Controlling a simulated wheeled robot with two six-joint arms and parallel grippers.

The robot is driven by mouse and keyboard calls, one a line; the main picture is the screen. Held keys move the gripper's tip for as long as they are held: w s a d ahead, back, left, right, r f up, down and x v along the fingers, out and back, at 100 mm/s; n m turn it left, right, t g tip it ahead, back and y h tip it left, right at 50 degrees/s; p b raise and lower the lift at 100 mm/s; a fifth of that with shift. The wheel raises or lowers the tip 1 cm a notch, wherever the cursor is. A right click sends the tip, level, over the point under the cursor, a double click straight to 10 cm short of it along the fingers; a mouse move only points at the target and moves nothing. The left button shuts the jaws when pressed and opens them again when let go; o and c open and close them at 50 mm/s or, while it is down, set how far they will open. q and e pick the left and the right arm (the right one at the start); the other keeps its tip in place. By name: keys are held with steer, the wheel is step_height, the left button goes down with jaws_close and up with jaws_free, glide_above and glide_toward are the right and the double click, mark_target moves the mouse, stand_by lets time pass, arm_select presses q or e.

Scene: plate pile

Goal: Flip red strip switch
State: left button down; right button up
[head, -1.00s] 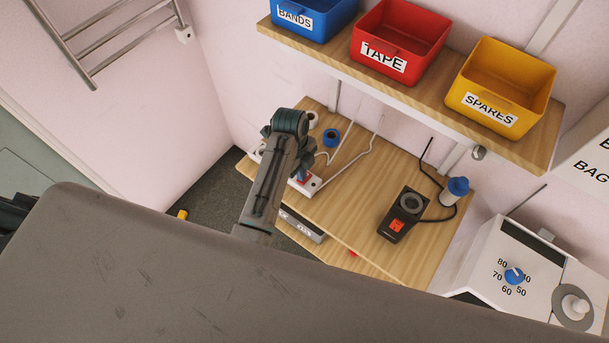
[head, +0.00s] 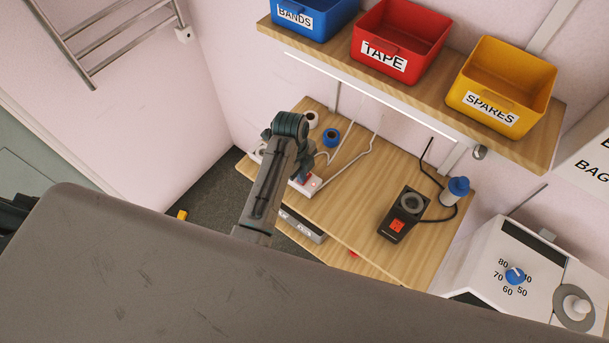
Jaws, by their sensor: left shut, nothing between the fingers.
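A white power strip (head: 314,184) lies along the left part of the wooden bench. Its red switch (head: 304,179) is at the near end and partly hidden by my left gripper. My left gripper (head: 300,174) is shut and empty, its fingertips right at the switch; I cannot tell whether they touch it. My right gripper is not in view.
A black device with a red panel (head: 407,202) and a blue-capped bottle (head: 457,190) stand on the bench's right. Tape rolls (head: 331,135) lie behind the strip. A shelf (head: 420,112) with blue, red and yellow bins overhangs the bench. The bench middle is clear.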

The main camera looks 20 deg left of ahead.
arm_select(q)
steer(key=shift+r+p, duration=0.6)
steer(key=shift+r, duration=2.95)
